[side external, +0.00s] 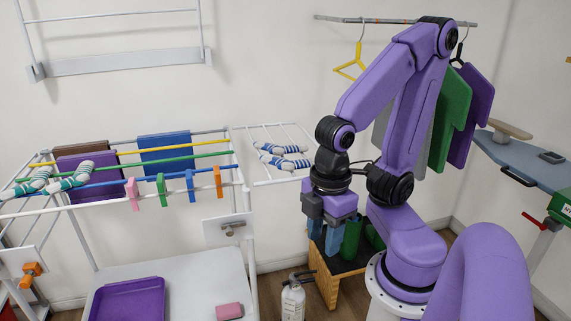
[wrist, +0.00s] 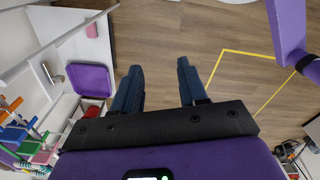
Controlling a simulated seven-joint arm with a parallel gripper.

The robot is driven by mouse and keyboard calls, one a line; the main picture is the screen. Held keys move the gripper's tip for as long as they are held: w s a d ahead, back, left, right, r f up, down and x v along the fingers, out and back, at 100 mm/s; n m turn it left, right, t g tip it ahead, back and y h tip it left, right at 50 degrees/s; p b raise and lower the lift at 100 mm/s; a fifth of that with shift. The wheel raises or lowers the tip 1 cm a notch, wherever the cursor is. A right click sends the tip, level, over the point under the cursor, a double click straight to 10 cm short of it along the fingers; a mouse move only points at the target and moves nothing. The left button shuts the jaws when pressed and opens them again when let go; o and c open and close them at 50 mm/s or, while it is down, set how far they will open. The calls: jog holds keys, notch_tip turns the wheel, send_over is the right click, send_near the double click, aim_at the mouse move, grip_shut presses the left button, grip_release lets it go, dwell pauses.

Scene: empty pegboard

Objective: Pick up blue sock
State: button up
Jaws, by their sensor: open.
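Two blue-and-white striped socks lie on the right wing of the drying rack in the side external view: an upper blue sock (side external: 277,149) and a lower blue sock (side external: 285,162). Two teal-and-white striped socks (side external: 68,177) lie at the rack's left end. My gripper (side external: 324,248) hangs pointing down, to the right of and lower than the rack's right wing, apart from all socks. Its blue fingers are spread and empty. In the wrist view, my gripper (wrist: 159,66) has only floor between its fingers.
The white drying rack (side external: 240,153) holds folded cloths and several coloured clothespins (side external: 189,186). A wooden stool (side external: 325,283) with green items stands near my gripper.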

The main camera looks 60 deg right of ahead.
jog(key=o, duration=0.5)
jog(key=shift+w, duration=0.15)
jog(key=w+d+r+m, duration=0.1)
jog(key=w+d+r, duration=0.15)
jog(key=w, duration=0.65)
jog(key=m, duration=0.3)
send_near(303, 161)
jog(key=shift+w+a, duration=0.25)
jog(key=shift+a, duration=0.1)
jog(key=shift+s+d+f, duration=0.1)
jog(key=shift+d, duration=0.1)
jog(key=shift+f, duration=4.95)
